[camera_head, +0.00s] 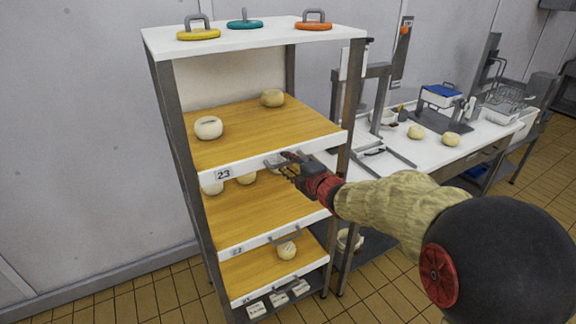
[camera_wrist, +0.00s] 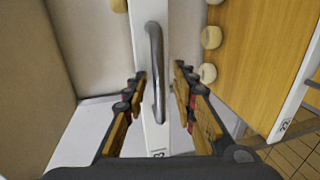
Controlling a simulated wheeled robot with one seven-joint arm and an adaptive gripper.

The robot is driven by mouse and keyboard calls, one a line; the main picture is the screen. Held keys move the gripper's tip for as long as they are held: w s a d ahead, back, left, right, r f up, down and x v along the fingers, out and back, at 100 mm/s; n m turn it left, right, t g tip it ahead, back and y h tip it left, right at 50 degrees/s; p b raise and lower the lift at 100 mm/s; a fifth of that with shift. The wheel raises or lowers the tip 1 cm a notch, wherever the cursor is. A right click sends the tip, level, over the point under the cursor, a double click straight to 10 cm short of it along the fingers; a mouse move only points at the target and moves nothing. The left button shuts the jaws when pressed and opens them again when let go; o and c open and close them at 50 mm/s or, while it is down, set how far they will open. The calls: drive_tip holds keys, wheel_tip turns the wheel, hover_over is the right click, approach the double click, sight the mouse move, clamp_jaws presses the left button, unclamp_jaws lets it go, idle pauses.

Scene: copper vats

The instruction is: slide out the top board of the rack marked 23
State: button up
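The top board marked 23 (camera_head: 240,135) is a wooden board with a white front edge, below the rack's white top (camera_head: 250,39). Two round pale cheeses rest on it, one front left (camera_head: 208,128) and one farther back (camera_head: 272,97). My gripper (camera_head: 286,163) is at the right part of the front edge and partly hides the handle there. In the wrist view the grey handle (camera_wrist: 155,62) runs lengthwise between my gripper's (camera_wrist: 160,73) two fingers. The fingers are open, with gaps to either side of the handle. The number label (camera_wrist: 158,154) is partly cut off by my gripper.
Board 22 (camera_head: 232,219) and a lower board (camera_head: 240,275) sit beneath, with cheeses and handles. Yellow (camera_head: 198,33), teal (camera_head: 245,24) and orange (camera_head: 313,25) handled discs lie on the rack's top. A white worktable (camera_head: 400,150) with equipment stands right of the rack.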

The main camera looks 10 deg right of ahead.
drive_tip(key=shift+w, duration=0.1)
drive_tip(key=shift+c, duration=1.1)
clamp_jaws()
